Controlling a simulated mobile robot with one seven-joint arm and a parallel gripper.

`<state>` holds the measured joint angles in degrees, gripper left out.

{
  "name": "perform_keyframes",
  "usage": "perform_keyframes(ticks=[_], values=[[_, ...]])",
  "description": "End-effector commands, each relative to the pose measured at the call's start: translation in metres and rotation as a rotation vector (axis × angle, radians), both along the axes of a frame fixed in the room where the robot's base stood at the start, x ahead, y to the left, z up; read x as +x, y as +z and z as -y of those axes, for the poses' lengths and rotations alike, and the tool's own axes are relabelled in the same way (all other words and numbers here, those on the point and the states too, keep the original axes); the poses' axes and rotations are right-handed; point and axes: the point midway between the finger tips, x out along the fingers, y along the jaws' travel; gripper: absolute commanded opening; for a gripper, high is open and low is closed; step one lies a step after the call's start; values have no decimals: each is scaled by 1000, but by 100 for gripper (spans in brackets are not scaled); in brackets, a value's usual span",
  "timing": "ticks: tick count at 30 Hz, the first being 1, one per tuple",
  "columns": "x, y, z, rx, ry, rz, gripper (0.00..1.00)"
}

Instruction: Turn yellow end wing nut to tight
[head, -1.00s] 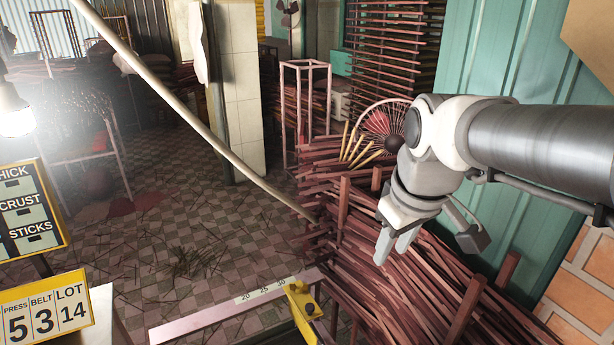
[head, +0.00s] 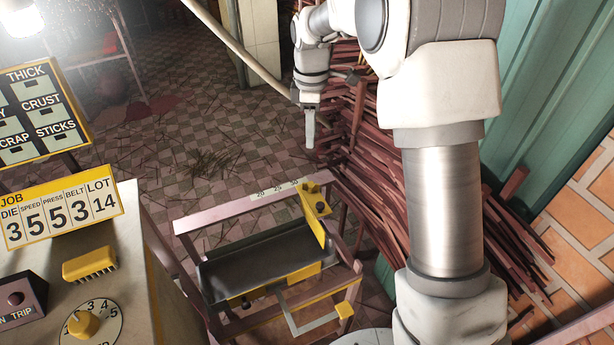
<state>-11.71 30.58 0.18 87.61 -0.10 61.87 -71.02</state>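The yellow end stop (head: 313,224) stands on the pink rail with number marks, at the middle of the head view. A small yellow wing nut (head: 311,188) shows at its top, close to the number 30; its exact wing angle is too small to tell. My gripper (head: 310,142) points down, above and behind the rail in the picture, apart from the wing nut. Its fingers are seen edge-on and overlap, so their gap is hidden. Nothing shows held in it.
The pink frame (head: 215,218) holds a dark belt (head: 262,262) with yellow parts. The control panel with a dial (head: 92,324) and the job sign (head: 62,208) are at left. Stacked incense sticks (head: 372,190) lie right of my gripper. A pale pole (head: 238,48) slants behind.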

Motion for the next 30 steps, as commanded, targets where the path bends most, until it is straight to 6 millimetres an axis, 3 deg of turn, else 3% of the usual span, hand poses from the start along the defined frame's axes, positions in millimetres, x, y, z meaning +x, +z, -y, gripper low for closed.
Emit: perform_keyframes(ticks=[5,21,30], values=[[-1,-23,0,-1,-1,-3,39],[-1,-137,1,-2,-3,-3,39],[0,-169,0,0,-3,0,39]])
